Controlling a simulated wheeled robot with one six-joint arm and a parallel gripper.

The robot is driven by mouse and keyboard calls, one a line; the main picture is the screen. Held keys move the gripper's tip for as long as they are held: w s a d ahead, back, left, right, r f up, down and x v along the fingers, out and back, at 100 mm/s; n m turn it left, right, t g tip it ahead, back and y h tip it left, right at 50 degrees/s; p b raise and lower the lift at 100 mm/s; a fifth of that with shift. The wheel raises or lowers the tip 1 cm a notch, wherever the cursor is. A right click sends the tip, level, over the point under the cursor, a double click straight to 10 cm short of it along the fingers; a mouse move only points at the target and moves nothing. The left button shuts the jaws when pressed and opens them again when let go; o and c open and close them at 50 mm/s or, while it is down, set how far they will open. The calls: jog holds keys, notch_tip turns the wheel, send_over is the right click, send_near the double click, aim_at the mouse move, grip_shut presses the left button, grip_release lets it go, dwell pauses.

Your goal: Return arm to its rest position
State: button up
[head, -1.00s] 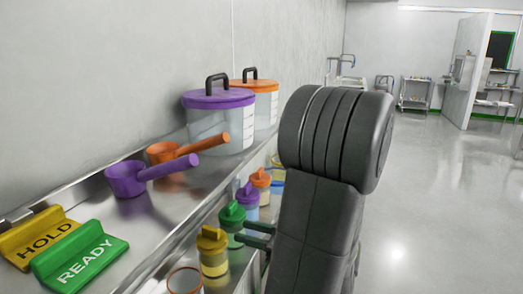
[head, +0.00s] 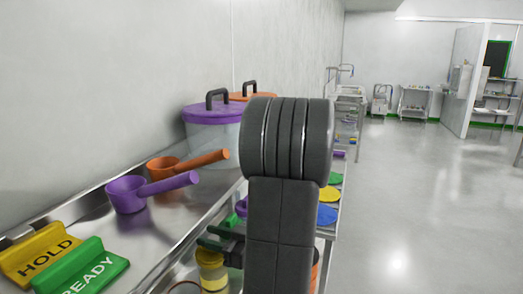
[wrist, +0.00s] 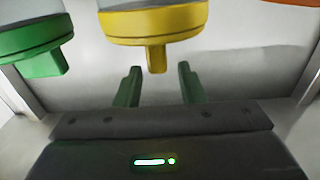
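My arm stands upright in the middle of the head view and hides part of the lower shelf. My gripper (head: 205,236) shows left of it, beside the yellow-lidded jar (head: 211,270). In the wrist view my gripper's two fingers (wrist: 160,72) are apart with nothing held between them. The yellow lid (wrist: 153,22) with its tab lies just beyond the fingertips; whether they touch cannot be told. A green lid (wrist: 35,42) is to its left, and part of an orange lid (wrist: 285,3) is at the top right.
On the steel counter are a HOLD sign (head: 40,252), a READY sign (head: 82,268), a purple scoop (head: 128,194), an orange scoop (head: 165,166) and a purple-lidded bin (head: 210,125). Blue (head: 327,215) and green (head: 336,179) discs lie right of my arm. Open floor (head: 420,210) is at right.

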jog(key=shift+a+f+b, duration=0.2)
jog(key=shift+f+b, duration=0.1)
jog(key=shift+f, duration=0.1)
jog(key=shift+r, duration=0.1)
